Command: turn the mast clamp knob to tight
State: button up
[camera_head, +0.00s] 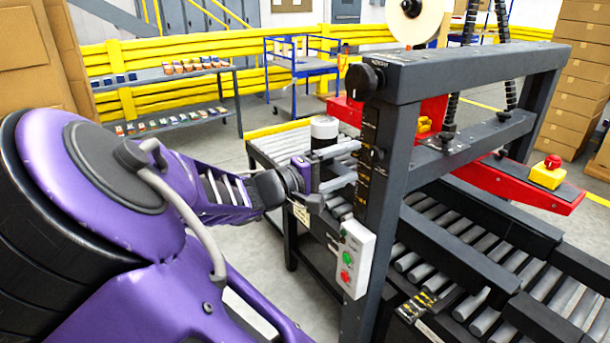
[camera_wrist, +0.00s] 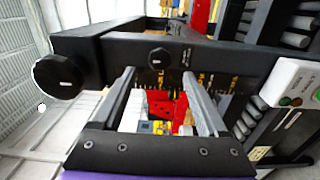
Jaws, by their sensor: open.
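A small round black knob (camera_head: 376,155) sits on the face of the dark upright mast (camera_head: 372,210). In the wrist view the small knob (camera_wrist: 159,57) lies beyond and between the fingertips, with a light mark on its face and small print beside it that I cannot read. My gripper (camera_head: 347,168) is open, its fingers pointing at the mast; in the wrist view my gripper (camera_wrist: 158,76) is empty and appears apart from the knob. A larger black knob (camera_head: 365,80) is at the crossbeam's end, also in the wrist view (camera_wrist: 58,76). Which knob is the mast clamp is not legible.
A button box (camera_head: 354,258) with green and red buttons hangs low on the mast. A red arm with a yellow emergency stop (camera_head: 547,172) is at the right. Floor shows left of the machine.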

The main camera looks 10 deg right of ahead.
jog(key=p+v, duration=0.1)
jog(key=v, duration=1.1)
jog(key=shift+a, duration=0.2)
jog(key=shift+s, duration=0.15)
